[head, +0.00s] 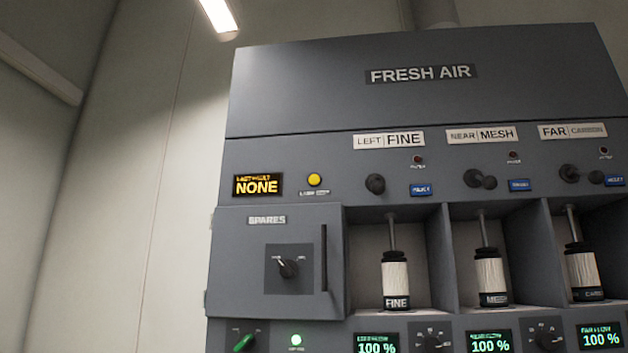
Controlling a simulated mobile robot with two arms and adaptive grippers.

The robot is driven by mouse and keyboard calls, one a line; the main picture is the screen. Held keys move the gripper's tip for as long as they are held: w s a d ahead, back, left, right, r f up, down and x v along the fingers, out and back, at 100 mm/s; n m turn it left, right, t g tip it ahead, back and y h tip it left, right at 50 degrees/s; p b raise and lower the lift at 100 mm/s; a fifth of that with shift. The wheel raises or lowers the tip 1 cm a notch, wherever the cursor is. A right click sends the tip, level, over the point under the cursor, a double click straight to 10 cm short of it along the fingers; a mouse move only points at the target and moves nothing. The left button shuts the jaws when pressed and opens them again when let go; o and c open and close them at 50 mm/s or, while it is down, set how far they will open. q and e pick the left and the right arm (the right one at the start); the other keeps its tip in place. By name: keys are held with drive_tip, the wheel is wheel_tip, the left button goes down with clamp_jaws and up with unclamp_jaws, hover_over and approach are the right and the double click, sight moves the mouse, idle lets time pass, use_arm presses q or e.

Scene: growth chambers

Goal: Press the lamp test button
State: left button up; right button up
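A round yellow button (315,180) sits on the grey front panel of the FRESH AIR cabinet, at its left side. A small label below it looks like "LAMP TEST", though it is blurred. The button is unobstructed in the head view. Neither of my grippers shows in this view.
A display (258,185) reading NONE is left of the button. Below is the SPARES door (270,220) with a vertical handle (324,258). Three bays to the right hold filters (396,275), with dark knobs (376,184) and blue buttons (421,190) above. A green light (296,340) glows below.

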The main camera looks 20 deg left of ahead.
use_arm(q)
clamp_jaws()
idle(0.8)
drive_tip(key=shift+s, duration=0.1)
